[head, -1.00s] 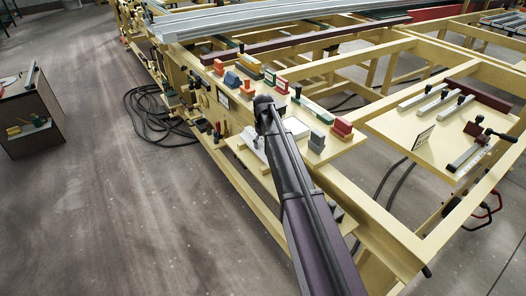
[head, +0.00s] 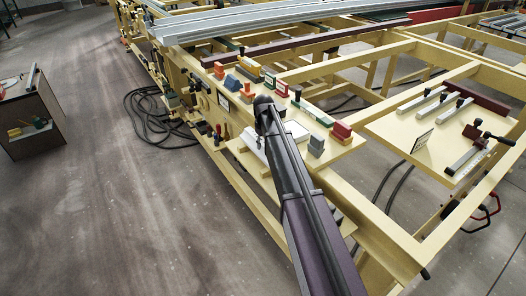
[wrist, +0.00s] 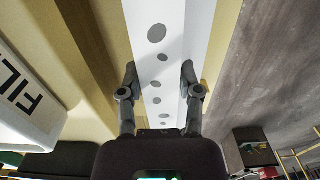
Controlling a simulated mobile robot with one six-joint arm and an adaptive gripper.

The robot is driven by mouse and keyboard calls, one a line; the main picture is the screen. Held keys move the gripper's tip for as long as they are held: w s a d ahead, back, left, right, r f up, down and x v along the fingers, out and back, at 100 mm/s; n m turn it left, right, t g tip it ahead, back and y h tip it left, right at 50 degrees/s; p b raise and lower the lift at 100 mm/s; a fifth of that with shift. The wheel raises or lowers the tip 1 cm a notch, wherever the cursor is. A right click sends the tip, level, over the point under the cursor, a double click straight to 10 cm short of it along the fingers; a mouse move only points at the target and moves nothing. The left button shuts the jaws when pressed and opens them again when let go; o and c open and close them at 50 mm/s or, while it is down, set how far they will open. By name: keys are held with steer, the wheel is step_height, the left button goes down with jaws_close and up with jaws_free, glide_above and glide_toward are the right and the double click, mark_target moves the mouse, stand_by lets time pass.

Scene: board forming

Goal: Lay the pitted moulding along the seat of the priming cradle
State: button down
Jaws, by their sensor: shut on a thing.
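The pitted moulding is a long white strip with several dark grey round pits (wrist: 157,34) in the wrist view. It runs between the two fingers of my gripper (wrist: 159,80), which is shut on it. In the head view my gripper (head: 263,104) is at the near edge of the bench board, and my dark arm hides much of that spot. A pale strip (head: 250,148) shows just left of it, probably the moulding. I cannot tell which fixture is the priming cradle; several coloured blocks, including a green one (head: 312,112) and a red one (head: 342,130), stand on the board.
A white box with black lettering (wrist: 28,100) stands left of my gripper in the wrist view. A yellow open frame surrounds the board (head: 345,152). A second board with clamps (head: 412,138) lies right. Cables (head: 150,118) lie on the floor; the floor at left is mostly clear.

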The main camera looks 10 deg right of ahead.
steer(key=shift+r+p, duration=3.1)
steer(key=shift+r, duration=0.2)
steer(key=c, duration=1)
jaws_free()
jaws_close()
step_height(320, 180, up, 14)
steer(key=p, duration=1.3)
steer(key=shift+f+p, duration=0.15)
steer(key=shift+p, duration=0.2)
